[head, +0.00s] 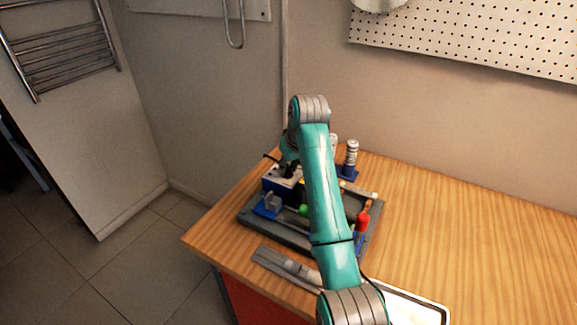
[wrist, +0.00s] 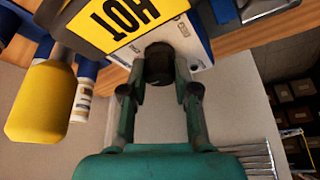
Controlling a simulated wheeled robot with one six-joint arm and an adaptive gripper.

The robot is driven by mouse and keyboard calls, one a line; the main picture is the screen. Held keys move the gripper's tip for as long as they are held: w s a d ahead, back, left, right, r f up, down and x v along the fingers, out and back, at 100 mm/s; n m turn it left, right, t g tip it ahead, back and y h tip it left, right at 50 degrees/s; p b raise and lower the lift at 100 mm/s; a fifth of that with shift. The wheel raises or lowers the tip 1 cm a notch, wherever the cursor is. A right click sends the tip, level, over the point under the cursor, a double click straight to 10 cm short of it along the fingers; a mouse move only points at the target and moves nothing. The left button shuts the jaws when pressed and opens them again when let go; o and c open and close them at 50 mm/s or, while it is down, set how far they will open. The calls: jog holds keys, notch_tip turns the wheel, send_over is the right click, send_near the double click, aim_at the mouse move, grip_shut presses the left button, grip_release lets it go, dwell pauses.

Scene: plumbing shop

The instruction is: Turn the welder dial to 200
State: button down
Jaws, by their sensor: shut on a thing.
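The welder (head: 282,184) is a blue and white unit at the far left of the dark tray on the bench. In the wrist view its white face (wrist: 197,52) shows with small markings, beside a yellow HOT label (wrist: 128,18). The dial (wrist: 158,62) is a dark round knob on that face. My gripper (wrist: 160,80) is shut on the dial, one finger on each side. In the head view my arm hides part of the welder and the dial. I cannot read the dial's setting.
The dark tray (head: 262,230) also holds a blue clamp (head: 268,206), a green-ended tool (head: 303,210) and a red-handled tool (head: 362,221). A grey-white cylinder (head: 351,153) stands behind. A flat grey tool (head: 283,264) lies in front. The wooden bench (head: 470,220) is clear at right.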

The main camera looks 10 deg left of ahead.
jog(key=n+g+y, duration=0.1)
jog(key=n, duration=0.3)
jog(key=shift+w+d, duration=0.1)
jog(key=n+g, duration=0.1)
jog(key=n, duration=0.2)
jog(key=shift+n+g, duration=0.3)
jog(key=n+g, duration=0.1)
jog(key=n, duration=0.2)
jog(key=shift+w+n+y, duration=0.1)
jog(key=shift+n+y, duration=0.2)
jog(key=shift+y, duration=0.1)
jog(key=shift+n+g+h, duration=0.3)
jog(key=shift+n+g, duration=0.6)
jog(key=shift+n, duration=1)
jog(key=shift+w, duration=0.1)
jog(key=c, duration=0.9)
grip_release()
jog(key=shift+o, duration=0.2)
jog(key=v, duration=1.2)
